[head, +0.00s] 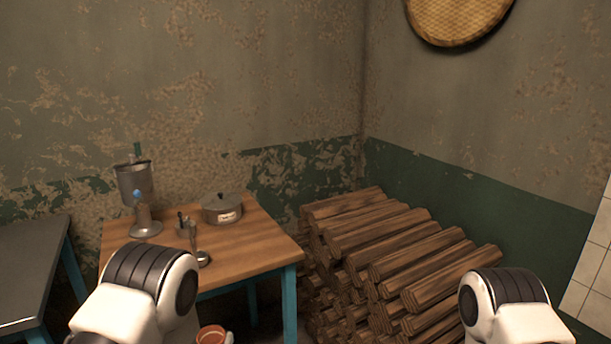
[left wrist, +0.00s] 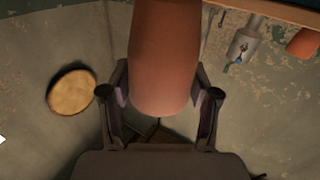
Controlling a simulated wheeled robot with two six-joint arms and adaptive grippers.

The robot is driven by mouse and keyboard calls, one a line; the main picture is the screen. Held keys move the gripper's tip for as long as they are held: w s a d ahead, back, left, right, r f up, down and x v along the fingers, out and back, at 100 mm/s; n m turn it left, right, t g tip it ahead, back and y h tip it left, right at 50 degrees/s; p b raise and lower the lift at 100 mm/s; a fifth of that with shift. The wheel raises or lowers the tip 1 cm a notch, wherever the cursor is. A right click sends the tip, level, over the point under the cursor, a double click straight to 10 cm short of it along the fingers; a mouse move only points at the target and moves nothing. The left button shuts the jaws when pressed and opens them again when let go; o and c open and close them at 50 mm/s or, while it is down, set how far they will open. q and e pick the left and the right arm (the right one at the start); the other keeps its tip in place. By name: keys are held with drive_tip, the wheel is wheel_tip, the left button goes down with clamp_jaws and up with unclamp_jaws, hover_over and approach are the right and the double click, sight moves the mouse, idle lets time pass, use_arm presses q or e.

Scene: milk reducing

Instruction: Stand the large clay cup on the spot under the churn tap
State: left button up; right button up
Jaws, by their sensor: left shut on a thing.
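The large clay cup (left wrist: 166,55) is held between the two fingers of my left gripper (left wrist: 160,98), which is shut on it in the left wrist view. In the head view the reddish-brown cup (head: 211,335) shows only its top, at the bottom edge beside my left arm, low in front of the wooden table. The metal churn (head: 135,184) with its blue tap (head: 137,194) stands at the table's back left; it also shows in the left wrist view (left wrist: 243,44). The cup is apart from the churn. My right gripper is out of view.
The wooden table (head: 245,245) also holds a lidded pot (head: 222,209) and small metal utensils (head: 203,258). Another clay-coloured vessel (left wrist: 304,42) shows in the left wrist view. A firewood stack (head: 385,255) stands right of the table, and a dark table (head: 30,262) stands left.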

use_arm(q)
drive_tip(key=shift+s+d+r+y, duration=0.1)
drive_tip(key=shift+s+r+y, duration=0.1)
drive_tip(key=shift+r+y, duration=0.15)
drive_tip(key=s, duration=0.1)
drive_tip(key=s+r, duration=0.1)
drive_tip(key=s, duration=0.2)
drive_tip(key=shift+r, duration=0.35)
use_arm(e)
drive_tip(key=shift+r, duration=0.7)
use_arm(q)
drive_tip(key=w+a+f+n+y+b, duration=0.2)
drive_tip(key=w+a+f+b, duration=0.3)
drive_tip(key=w+a, duration=0.2)
drive_tip(key=w+a+r+n+y+b, duration=0.1)
drive_tip(key=w+a+r+b, duration=0.2)
drive_tip(key=a+r+b, duration=0.1)
drive_tip(key=w+a+r+n+y+b, duration=0.1)
drive_tip(key=w+a+r+y+b, duration=0.1)
drive_tip(key=a+r, duration=0.4)
drive_tip(key=shift+w+a+r+g+b, duration=0.4)
drive_tip(key=shift+w+a+b, duration=0.1)
drive_tip(key=shift+a+b, duration=0.5)
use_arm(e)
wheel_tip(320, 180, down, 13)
